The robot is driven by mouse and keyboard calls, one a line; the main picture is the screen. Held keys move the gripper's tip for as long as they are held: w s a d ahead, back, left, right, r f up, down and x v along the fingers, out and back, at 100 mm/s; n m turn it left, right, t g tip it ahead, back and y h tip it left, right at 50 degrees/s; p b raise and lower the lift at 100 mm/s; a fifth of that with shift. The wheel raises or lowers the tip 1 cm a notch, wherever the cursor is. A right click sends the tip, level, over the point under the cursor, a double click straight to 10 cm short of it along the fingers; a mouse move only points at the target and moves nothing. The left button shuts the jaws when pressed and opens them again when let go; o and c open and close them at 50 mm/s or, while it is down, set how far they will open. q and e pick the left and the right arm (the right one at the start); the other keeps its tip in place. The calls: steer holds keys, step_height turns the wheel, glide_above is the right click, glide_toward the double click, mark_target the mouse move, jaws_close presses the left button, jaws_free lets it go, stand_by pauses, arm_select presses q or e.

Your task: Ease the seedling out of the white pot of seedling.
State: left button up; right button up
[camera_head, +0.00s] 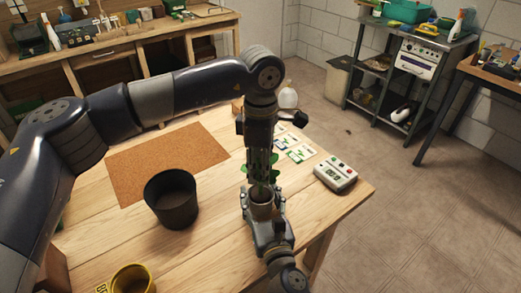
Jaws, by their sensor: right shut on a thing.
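The white pot of seedling (261,208) is above or on the near right part of the table; the grippers hide much of it. My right gripper (262,218), its arm coming in from the bottom, is shut on the pot. The seedling (246,169) shows as green leaves and a stem above the pot's rim, partly covered by my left gripper. My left gripper (263,178) points straight down over the pot, with its fingers around or beside the seedling. I cannot tell whether its fingers are closed on the stem.
A dark empty-looking pot (171,207) stands left of the grippers, at the edge of a cork mat (165,158). A yellow pot (132,281) is at the near left. A grey device with buttons (335,176) and seed packets (295,151) lie to the right on the wooden table (215,255).

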arm_select(q)
steer(key=shift+f, duration=2.65)
jaws_close()
steer(key=shift+r, duration=0.25)
steer(key=shift+r, duration=0.9)
arm_select(e)
steer(key=shift+f, duration=0.1)
arm_select(q)
steer(key=shift+r, duration=2)
arm_select(e)
steer(key=o, duration=1.6)
